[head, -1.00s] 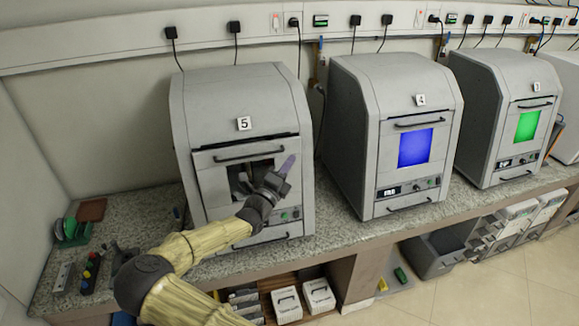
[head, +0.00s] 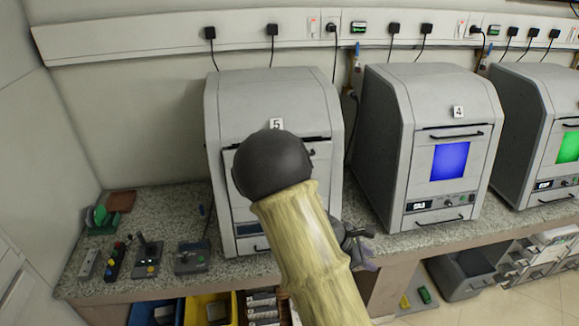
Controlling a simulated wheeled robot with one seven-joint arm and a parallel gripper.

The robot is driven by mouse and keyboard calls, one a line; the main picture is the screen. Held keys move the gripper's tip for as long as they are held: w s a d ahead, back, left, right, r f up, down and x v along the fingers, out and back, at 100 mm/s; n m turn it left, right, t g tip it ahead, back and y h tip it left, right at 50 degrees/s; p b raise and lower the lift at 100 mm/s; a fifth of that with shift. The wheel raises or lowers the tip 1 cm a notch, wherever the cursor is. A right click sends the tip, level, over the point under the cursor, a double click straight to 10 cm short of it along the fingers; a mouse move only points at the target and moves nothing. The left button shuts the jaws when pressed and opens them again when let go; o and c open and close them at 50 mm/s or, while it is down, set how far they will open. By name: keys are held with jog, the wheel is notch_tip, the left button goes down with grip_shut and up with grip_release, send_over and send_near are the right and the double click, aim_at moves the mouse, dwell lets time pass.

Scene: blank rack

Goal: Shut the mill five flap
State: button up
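Mill five (head: 268,95), the grey cabinet with the "5" label, stands on the counter left of centre. Its flap (head: 232,178) is mostly hidden behind my arm; only its left edge and a strip at the right with one end of the dark handle (head: 312,153) show. A dark gap runs along the flap's top edge. I cannot tell how far the flap stands open. My gripper (head: 366,258) is low in front of the gap between mills five and four, partly behind my arm and clear of the flap in the picture. Its fingers are too small and covered to read.
Mill four (head: 432,95), with a blue window, stands to the right, and another mill (head: 545,95) with a green window beyond it. Small control boxes (head: 148,258) lie on the counter at the left. Bins (head: 210,309) sit under the counter.

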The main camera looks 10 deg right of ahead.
jog(key=s+a+r+m+t+y+b, duration=0.1)
jog(key=s+a+r+m+y, duration=0.2)
jog(key=a+m, duration=0.4)
jog(key=s+a+r+m+t+y+b, duration=0.1)
jog(key=s+a+r+m+t+y, duration=0.1)
jog(key=s+a+m+y, duration=0.4)
jog(key=a+r+m, duration=0.1)
jog(key=m, duration=0.2)
jog(key=shift+w+d+r, duration=0.1)
jog(key=shift+w, duration=0.05)
